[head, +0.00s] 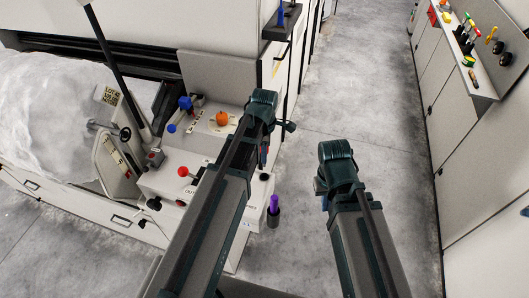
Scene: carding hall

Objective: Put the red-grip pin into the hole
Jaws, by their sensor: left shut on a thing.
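My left gripper (263,158) hangs below the end of its arm, at the right edge of the machine's control ledge (160,186). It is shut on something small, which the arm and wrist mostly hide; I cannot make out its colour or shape. A red round knob (183,171) shows on the ledge, left of my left arm; I cannot tell whether it is the red-grip pin. No hole can be made out. My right gripper (322,201) is over the bare floor, mostly hidden behind its arm, and its jaws cannot be read.
An orange knob (222,118) and blue-capped parts (185,103) stand on the machine. White fibre (50,115) fills its left side. A purple-topped dark cylinder (273,211) is beside the ledge's corner. A tool shelf (472,60) lines the right. The grey floor (365,100) between is clear.

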